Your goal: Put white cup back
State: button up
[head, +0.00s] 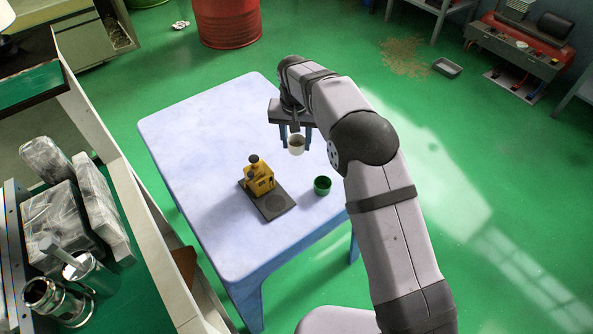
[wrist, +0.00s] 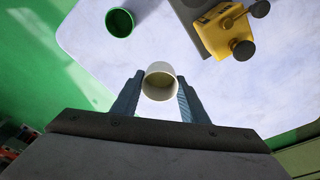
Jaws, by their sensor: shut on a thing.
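The white cup (head: 296,148) is between the fingers of my gripper (head: 295,137) over the right part of the table. In the wrist view the white cup (wrist: 160,82) sits between the two blue fingertips of my gripper (wrist: 161,95), with its open mouth showing. My gripper is shut on it. The cup appears to be held above the tabletop, apart from the other things. A yellow machine (head: 258,178) stands on a dark grey base plate (head: 283,205) that has a round mark on its bare end.
A green cup (head: 322,186) stands on the pale blue table (head: 185,130), right of the base plate; it also shows in the wrist view (wrist: 120,22). The table's left and far parts are clear. A cluttered bench (head: 135,285) is at the left. A red drum (head: 228,22) stands behind.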

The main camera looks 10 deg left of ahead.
aim_at(297, 170)
jog(key=shift+f, duration=5.05)
jog(key=shift+f, duration=0.2)
jog(key=o, duration=1.1)
jog(key=shift+o, duration=0.2)
jog(key=shift+r, duration=0.15)
jog(key=r, duration=0.3)
jog(key=s+r, duration=0.1)
jog(key=r, duration=0.7)
jog(key=shift+s, duration=0.3)
jog(key=shift+s+r, duration=0.1)
jog(key=shift+r, duration=0.4)
